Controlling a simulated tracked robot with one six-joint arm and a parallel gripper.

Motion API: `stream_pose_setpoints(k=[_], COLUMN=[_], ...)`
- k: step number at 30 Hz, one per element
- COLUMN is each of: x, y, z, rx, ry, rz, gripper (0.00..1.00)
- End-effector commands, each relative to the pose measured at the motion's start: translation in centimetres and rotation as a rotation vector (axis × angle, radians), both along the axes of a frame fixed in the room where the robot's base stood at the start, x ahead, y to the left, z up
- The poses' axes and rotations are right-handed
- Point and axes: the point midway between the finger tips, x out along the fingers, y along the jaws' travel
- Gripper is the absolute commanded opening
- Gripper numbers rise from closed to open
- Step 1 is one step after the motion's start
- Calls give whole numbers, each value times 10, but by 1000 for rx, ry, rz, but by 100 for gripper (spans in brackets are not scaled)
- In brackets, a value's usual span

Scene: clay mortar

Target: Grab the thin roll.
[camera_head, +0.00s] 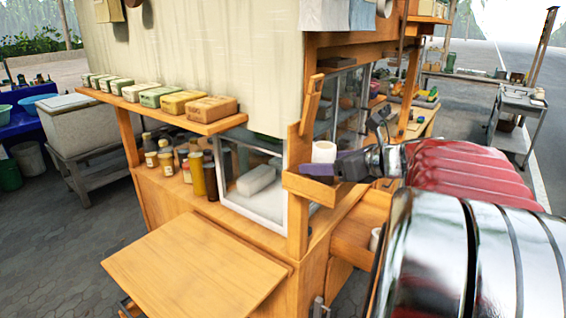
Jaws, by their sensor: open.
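A short white roll (323,152) stands upright on a small wooden ledge (310,188) at the stall's corner post. A second white roll (376,238), partly hidden by my arm, is lower down in an open wooden tray or drawer (352,232). I cannot tell for sure which one is the thin roll. My gripper (374,143) is open, to the right of the upper roll and apart from it. Its fingers are small and dark here, and no held object shows.
A dark purple block (318,171) is beside the upper roll. The wooden corner post (298,215) stands close by. Several wrapped bars (174,102) line a shelf at left, above bottles (197,174). The fold-out wooden board (200,268) is bare.

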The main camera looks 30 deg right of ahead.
Motion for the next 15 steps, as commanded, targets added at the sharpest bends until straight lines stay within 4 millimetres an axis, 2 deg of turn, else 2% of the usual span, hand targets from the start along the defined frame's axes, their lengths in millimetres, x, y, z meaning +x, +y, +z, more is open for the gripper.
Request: stream_pose_setpoints(k=[15], x=[0], y=[0], z=[0], rx=[0], ry=[0], rz=[0], gripper=[65])
